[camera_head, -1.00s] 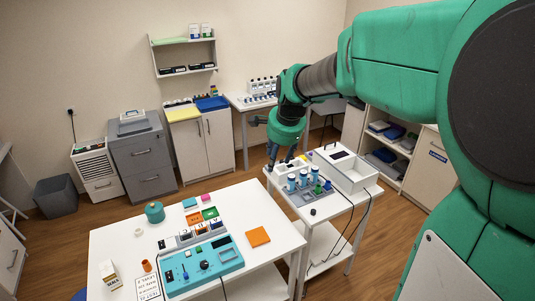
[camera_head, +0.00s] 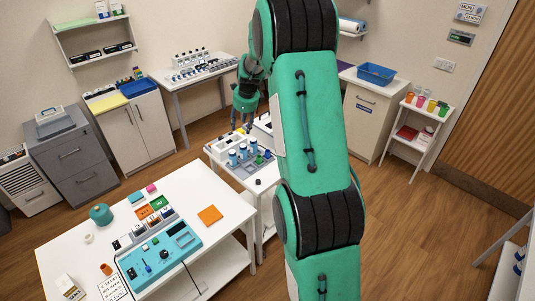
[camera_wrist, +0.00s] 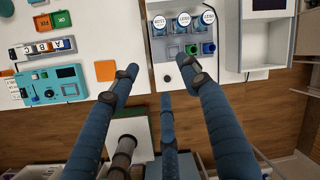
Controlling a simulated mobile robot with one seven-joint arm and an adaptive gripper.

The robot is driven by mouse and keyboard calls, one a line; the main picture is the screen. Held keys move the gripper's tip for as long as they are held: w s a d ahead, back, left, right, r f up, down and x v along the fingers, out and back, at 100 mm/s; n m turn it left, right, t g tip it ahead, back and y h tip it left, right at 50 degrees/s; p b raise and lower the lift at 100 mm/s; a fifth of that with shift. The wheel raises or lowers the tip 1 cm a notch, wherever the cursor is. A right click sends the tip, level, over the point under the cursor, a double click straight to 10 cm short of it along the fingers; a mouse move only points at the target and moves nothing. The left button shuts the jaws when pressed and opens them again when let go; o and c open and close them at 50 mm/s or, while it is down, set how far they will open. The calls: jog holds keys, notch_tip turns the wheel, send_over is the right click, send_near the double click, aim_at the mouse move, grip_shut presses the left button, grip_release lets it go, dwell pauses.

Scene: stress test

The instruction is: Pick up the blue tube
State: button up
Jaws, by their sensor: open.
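My gripper (camera_head: 245,125) is open and empty, with its fingers pointing down near the back edge of the small white table (camera_head: 226,168). In the wrist view the dark blue fingers (camera_wrist: 160,76) are spread, their tips apart from the vials. Several upright containers stand on the table's grey rack. Three are vials with blue bodies and white labelled tops (camera_wrist: 183,23); they also show in the head view (camera_head: 243,152). A small blue piece (camera_wrist: 208,48) sits beside a green one (camera_wrist: 191,50) on the rack.
A white box-like device (camera_wrist: 268,40) stands right of the rack. A larger white table (camera_head: 90,245) at the left holds a teal control panel (camera_head: 160,250), coloured blocks and an orange square (camera_head: 210,214). A black knob (camera_head: 257,182) lies near the small table's front.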

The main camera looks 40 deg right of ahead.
jog(key=d+f+m+p, duration=0.5)
jog(key=d+f+m, duration=0.4)
jog(key=d+f, duration=0.7)
jog(key=shift+d+f, duration=0.3)
jog(key=shift+d, duration=0.8)
jog(key=shift+w+f, duration=0.1)
jog(key=p, duration=0.1)
send_over(268, 151)
jog(key=s+a, duration=0.2)
jog(key=s, duration=0.1)
jog(key=f, duration=0.8)
jog(key=shift+w+d, duration=0.15)
jog(key=shift+w, duration=0.05)
jog(key=shift+f, duration=0.2)
jog(key=shift+p+x, duration=0.75)
jog(key=shift+x, duration=1.7)
jog(key=shift+d, duration=0.15)
